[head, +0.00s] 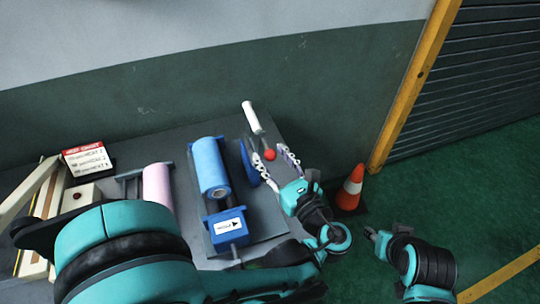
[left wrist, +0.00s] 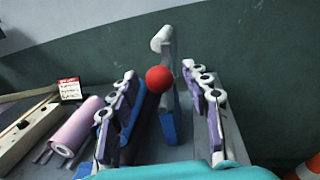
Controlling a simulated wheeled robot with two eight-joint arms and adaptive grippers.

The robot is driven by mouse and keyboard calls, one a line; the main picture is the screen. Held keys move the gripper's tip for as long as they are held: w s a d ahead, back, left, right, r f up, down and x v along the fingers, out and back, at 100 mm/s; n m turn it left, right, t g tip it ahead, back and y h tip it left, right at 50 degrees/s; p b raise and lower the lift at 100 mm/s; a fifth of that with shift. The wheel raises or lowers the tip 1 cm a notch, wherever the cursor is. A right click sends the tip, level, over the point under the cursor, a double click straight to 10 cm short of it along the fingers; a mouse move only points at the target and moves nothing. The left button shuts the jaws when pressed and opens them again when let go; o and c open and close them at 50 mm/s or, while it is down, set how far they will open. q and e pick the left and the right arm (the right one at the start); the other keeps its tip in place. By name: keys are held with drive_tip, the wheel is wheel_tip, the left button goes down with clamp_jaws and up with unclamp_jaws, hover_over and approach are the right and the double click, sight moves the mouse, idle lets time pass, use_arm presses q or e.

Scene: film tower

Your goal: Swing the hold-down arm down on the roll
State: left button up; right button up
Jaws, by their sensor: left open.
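The hold-down arm stands raised, with a white roller (head: 252,117) at its top and a red ball knob (head: 270,155) lower down. In the left wrist view, the knob (left wrist: 159,79) sits in front of the upright arm, whose top (left wrist: 162,40) is pale grey. A blue film roll (head: 210,167) lies left of the arm, apart from the white roller. My left gripper (head: 268,149) is open, its two fingers on either side of the red knob. Contact with the knob cannot be told.
A blue unit with a white arrow label (head: 228,227) sits in front of the blue roll. A pink roll (head: 158,187) and a sign (head: 87,158) stand further left. An orange-white cone (head: 352,188) stands on the floor right of the grey table (head: 268,238). A wall rises behind.

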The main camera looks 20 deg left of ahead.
use_arm(q)
drive_tip(key=shift+w+a, duration=0.35)
clamp_jaws()
use_arm(e)
drive_tip(key=shift+s+d, duration=0.1)
